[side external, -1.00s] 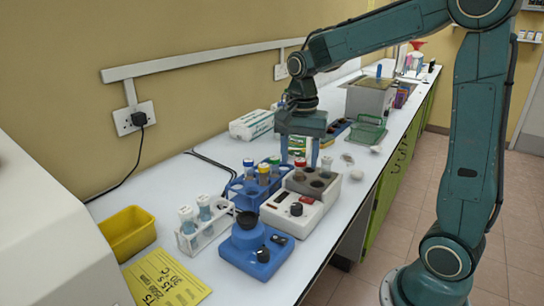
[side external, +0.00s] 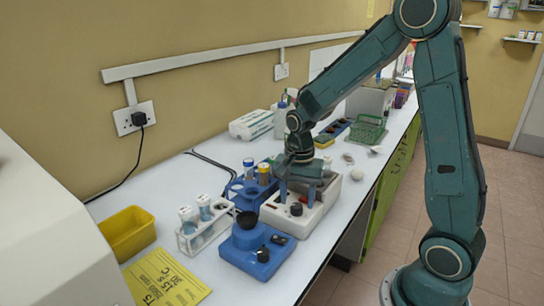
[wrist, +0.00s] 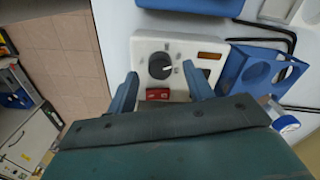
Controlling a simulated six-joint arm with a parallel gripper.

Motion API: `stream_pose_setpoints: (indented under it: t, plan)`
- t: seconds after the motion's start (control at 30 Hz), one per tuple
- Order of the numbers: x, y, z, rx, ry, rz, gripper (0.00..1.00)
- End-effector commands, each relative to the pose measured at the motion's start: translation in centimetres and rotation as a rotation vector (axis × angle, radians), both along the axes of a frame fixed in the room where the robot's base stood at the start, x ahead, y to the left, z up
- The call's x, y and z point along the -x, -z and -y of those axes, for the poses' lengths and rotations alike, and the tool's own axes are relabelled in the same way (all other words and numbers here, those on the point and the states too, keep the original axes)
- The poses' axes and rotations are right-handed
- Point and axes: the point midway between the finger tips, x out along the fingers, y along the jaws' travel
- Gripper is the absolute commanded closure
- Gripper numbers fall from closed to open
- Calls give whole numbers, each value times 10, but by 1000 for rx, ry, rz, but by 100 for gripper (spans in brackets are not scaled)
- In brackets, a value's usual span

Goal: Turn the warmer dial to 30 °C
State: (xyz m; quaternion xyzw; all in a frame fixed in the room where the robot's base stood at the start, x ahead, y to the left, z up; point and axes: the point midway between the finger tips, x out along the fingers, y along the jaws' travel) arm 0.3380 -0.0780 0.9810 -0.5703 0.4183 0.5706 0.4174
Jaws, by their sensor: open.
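The warmer (side external: 278,216) is a white box on the bench with a grey block, now mostly behind my gripper. Its round black dial (side external: 296,209) is on the front panel. In the wrist view the dial (wrist: 160,66) has a pale pointer line and small marks around it; I cannot read the setting. A red switch (wrist: 157,94) and a dark amber window (wrist: 209,55) are beside it. My gripper (side external: 297,193) points down over the warmer, open and empty. In the wrist view its fingers (wrist: 161,84) lie either side of the panel, apart from the dial.
A blue mixer (side external: 257,250) stands in front of the warmer. A blue tube rack (side external: 246,195) and a clear rack (side external: 204,233) are to its left. A yellow bin (side external: 126,233) and yellow note (side external: 165,280) lie farther left. The bench's front edge is close by.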

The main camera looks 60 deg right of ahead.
Motion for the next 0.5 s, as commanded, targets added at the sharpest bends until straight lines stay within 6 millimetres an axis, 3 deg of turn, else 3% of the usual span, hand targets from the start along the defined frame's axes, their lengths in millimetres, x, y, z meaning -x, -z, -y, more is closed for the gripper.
stream_pose_setpoints:
  t: [0.2, 0.5]
  plan:
    - [0, 16, 0, -1, 0, -1, 48]
    - [0, 19, 0, 0, 0, 0, 48]
